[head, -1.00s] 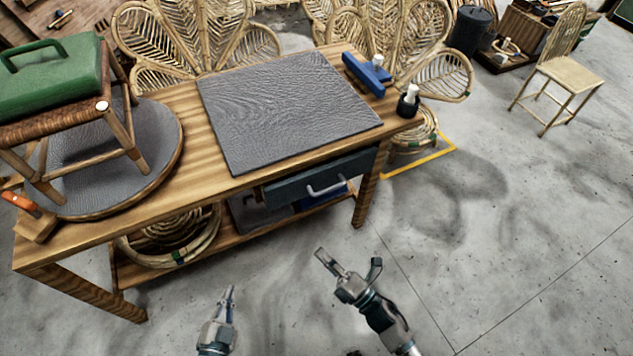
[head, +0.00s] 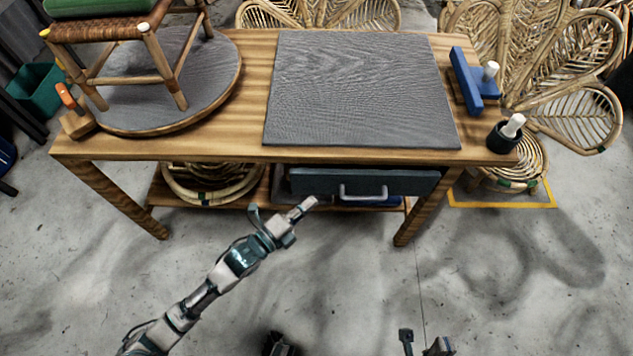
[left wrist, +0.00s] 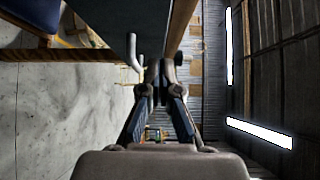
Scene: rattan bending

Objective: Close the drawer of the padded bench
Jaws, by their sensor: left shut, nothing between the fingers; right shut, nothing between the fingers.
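The padded bench (head: 200,146) is a wooden table with a grey pad (head: 360,90) on top. Its dark blue-grey drawer (head: 410,182) stands out a little from under the top's front edge. The drawer has a grey bar handle (head: 363,194). My left gripper (head: 308,203) is shut and empty, by the drawer front's lower left part, left of the handle. In the left wrist view the shut fingers (left wrist: 160,72) are close to the handle (left wrist: 133,52); contact cannot be told. My right gripper (head: 438,346) shows only partly at the bottom edge, away from the bench.
A stool (head: 100,27) stands on a round grey board (head: 185,75) on the bench's left. A blue tool (head: 468,85) and a black pot (head: 503,138) are at the right end. Rattan coils (head: 205,180) lie on the lower shelf. The floor in front is clear.

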